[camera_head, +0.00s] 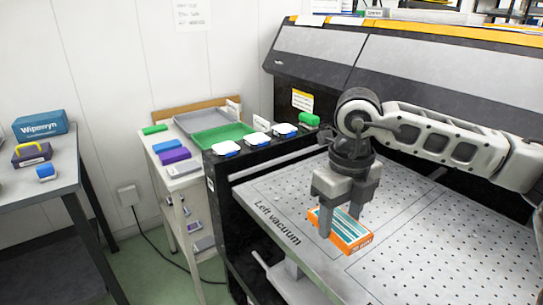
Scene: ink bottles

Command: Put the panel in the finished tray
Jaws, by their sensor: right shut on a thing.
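The panel (351,238) is a small flat piece with an orange edge and teal and white stripes. My right gripper (339,226) is shut on it, with one finger on each side, over the perforated bed near the "Left vacuum" print. I cannot tell whether the panel touches the bed. A green tray (222,136) and a grey tray (196,119) lie on the side table left of the machine. Both look empty, and no label that I can read marks either as the finished tray. My left gripper is not in view.
Purple (174,155) and blue (167,145) blocks lie beside the trays. The machine's hood (330,60) rises behind the bed. A table (62,180) stands far left.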

